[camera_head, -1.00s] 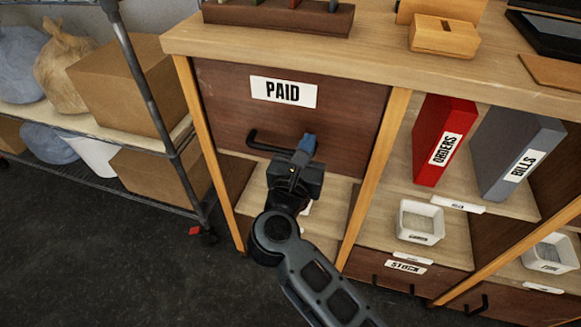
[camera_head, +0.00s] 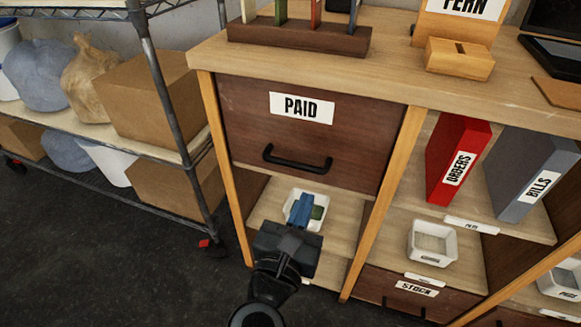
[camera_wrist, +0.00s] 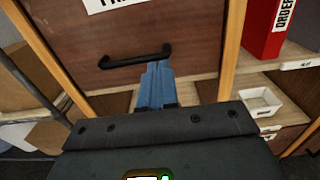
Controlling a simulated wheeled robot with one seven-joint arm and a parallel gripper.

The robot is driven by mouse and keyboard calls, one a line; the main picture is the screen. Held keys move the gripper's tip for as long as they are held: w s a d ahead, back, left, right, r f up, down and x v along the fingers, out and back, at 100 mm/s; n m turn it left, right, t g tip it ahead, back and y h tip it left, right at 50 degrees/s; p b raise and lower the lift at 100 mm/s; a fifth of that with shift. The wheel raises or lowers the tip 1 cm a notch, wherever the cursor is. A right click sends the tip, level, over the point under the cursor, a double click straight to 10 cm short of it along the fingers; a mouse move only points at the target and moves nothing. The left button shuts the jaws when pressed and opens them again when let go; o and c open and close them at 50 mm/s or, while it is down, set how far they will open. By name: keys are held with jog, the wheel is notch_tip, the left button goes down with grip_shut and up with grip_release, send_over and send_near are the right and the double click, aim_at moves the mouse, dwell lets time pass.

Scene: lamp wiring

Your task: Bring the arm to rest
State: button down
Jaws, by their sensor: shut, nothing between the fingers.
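My gripper (camera_head: 301,210) shows its blue fingers pressed together, with nothing between them. It is in front of the wooden cabinet, lower than the black handle (camera_head: 297,160) of the PAID drawer (camera_head: 350,135), and apart from it in the head view. In the wrist view my gripper (camera_wrist: 157,85) points toward the same drawer front, its tips just below the handle (camera_wrist: 135,58) in the picture. The PAID drawer looks closed. My gripper partly hides a white tray with something green in it (camera_head: 317,212) on the shelf below the drawer.
A metal shelf rack with cardboard boxes (camera_head: 150,95) and bags stands at the left. At the right are a red ORDERS binder (camera_head: 450,150), a grey BILLS binder (camera_head: 525,170), and a white bin (camera_head: 432,243). The dark floor (camera_head: 110,265) at lower left is clear.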

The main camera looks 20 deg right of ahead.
jog(key=s+d+r+m+y+p, duration=0.2)
jog(key=s+m+y, duration=0.1)
jog(key=s+m, duration=0.6)
jog(key=s+d+r+m+y+p, duration=0.2)
jog(key=s+d+r+m+y, duration=0.1)
jog(key=s+m, duration=0.7)
jog(key=s+d+r+m+y+p, duration=0.1)
jog(key=s+d+r+m+y, duration=0.1)
jog(key=s+m+y, duration=0.3)
jog(key=s+m, duration=0.4)
jog(key=s, duration=0.5)
jog(key=shift+d+r+t+p, duration=0.3)
jog(key=shift+d+p, duration=0.1)
jog(key=shift+d, duration=0.1)
